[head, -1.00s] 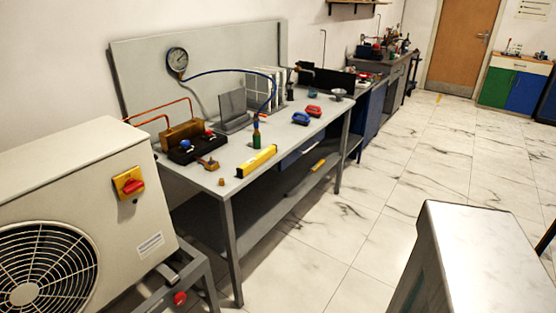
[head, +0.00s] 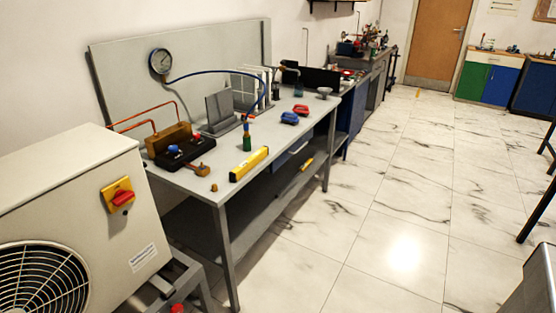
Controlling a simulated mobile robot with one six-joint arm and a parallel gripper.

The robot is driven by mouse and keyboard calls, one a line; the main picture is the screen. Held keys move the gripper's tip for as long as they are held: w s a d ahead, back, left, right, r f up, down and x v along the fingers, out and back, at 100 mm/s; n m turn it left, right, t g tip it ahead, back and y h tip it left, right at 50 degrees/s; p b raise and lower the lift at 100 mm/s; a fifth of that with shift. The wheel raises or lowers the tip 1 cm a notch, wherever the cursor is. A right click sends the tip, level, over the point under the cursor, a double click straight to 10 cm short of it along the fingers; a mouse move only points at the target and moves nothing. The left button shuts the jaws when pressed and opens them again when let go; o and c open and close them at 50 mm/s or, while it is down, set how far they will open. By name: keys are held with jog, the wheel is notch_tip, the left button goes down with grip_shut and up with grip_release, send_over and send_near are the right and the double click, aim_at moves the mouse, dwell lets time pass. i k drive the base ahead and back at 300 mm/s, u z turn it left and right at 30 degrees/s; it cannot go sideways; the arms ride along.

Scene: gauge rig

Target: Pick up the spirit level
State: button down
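The yellow spirit level (head: 249,164) lies flat near the front edge of the grey workbench (head: 205,187), towards its near end. It is a long bar with dark markings. Another yellow bar-like thing (head: 307,164) shows lower down, by the bench's lower shelf; I cannot tell what it is. My gripper is not in view.
A pressure gauge (head: 161,63) with a blue hose stands at the bench's back. A black tray (head: 181,153), a green bottle (head: 247,141), and blue and red items (head: 290,118) share the top. An outdoor unit (head: 70,200) stands at the near left. The tiled floor (head: 385,215) right of the bench is clear.

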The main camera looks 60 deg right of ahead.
aim_at(235, 175)
jog(key=u, duration=0.45)
jog(key=k, duration=0.15)
jog(key=z, duration=2.05)
jog(key=k, duration=0.9)
jog(key=u, duration=0.2)
jog(key=i, duration=0.85)
jog(key=z, duration=0.05)
